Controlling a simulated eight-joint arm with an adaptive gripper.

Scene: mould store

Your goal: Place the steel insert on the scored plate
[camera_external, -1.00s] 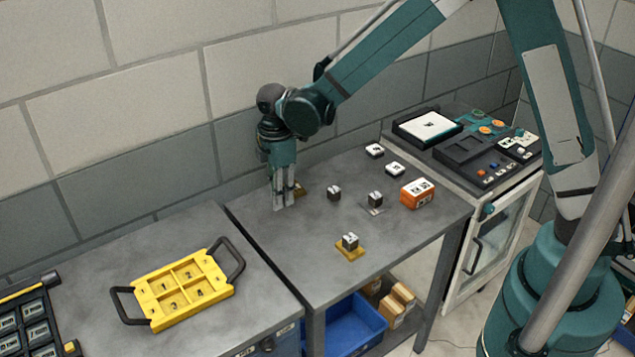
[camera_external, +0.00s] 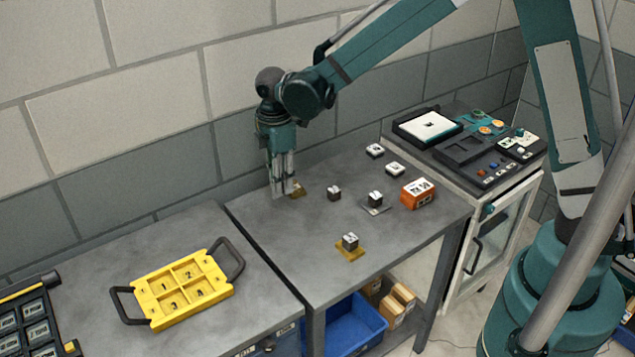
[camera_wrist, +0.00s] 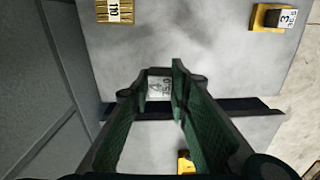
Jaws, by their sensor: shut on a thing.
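My gripper (camera_wrist: 160,92) is shut on a small block with a white label, which I take for the steel insert (camera_wrist: 158,84). The label shows a 4 and smaller print. In the external view my gripper (camera_external: 285,192) points down just above the left part of the middle table, and its fingers hide the block. A brass-coloured plate with parallel lines, marked 110 (camera_wrist: 115,11), lies at the top left of the wrist view. It looks like the scored plate. In the external view that plate (camera_external: 299,190) is just right of my fingers, partly hidden, and apart from the block.
Similar blocks stand bare (camera_external: 334,193), on a grey plate (camera_external: 379,211) and on a yellow plate (camera_external: 350,255). An orange box (camera_external: 417,193) stands at the right. A yellow tray (camera_external: 152,312) lies on the left table. The wall is close behind my gripper.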

